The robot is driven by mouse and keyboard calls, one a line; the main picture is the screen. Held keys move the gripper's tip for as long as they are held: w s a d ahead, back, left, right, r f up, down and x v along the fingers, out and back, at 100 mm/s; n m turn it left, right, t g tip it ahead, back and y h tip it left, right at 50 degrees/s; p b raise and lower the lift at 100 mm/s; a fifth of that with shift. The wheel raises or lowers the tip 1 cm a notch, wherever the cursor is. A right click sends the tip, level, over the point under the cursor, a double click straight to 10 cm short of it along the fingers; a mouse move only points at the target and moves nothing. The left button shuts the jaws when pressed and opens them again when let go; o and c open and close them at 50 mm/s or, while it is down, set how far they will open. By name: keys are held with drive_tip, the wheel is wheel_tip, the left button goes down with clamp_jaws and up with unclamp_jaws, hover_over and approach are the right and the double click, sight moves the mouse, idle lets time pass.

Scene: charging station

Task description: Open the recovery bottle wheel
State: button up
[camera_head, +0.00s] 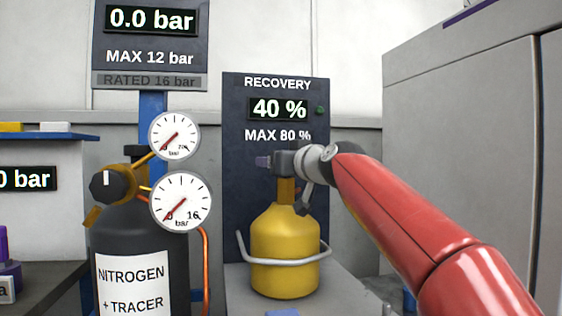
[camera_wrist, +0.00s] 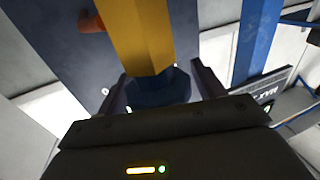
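The yellow recovery bottle (camera_head: 285,245) stands upright under the RECOVERY panel, with a brass valve (camera_head: 287,190) on top. My gripper (camera_head: 272,161) is at the top of this valve, reaching in from the right. It mostly hides the wheel in the head view. In the wrist view, the dark blue wheel (camera_wrist: 158,92) sits at the end of the yellow-brown valve stem (camera_wrist: 140,35). It lies between the two fingers of my gripper (camera_wrist: 160,80), which stand apart on either side of it. I see no clear contact.
The recovery display (camera_head: 279,109) reads 40 %, MAX 80 %. A dark nitrogen bottle (camera_head: 132,235) with two gauges (camera_head: 181,202) stands close on the left. A grey cabinet (camera_head: 460,130) is on the right. A grey hose or handle (camera_head: 285,262) curves around the yellow bottle.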

drive_tip(key=c, duration=0.8)
drive_tip(key=shift+f+b, duration=0.1)
drive_tip(key=shift+b, duration=0.35)
drive_tip(key=shift+n+g+y+b, duration=0.45)
drive_tip(key=shift+n+g+y, duration=0.3)
drive_tip(key=shift+y, duration=0.25)
drive_tip(key=n+g+y, duration=0.2)
drive_tip(key=g, duration=0.1)
drive_tip(key=shift+s+a+n+y, duration=0.15)
drive_tip(key=shift+a+n+y, duration=0.05)
drive_tip(key=shift+n+y, duration=0.2)
drive_tip(key=shift+s+a+n+g+y+p, duration=0.1)
drive_tip(key=shift+s+n+g+y+p, duration=0.05)
drive_tip(key=shift+n+g+y+p, duration=0.7)
drive_tip(key=shift+g, duration=0.3)
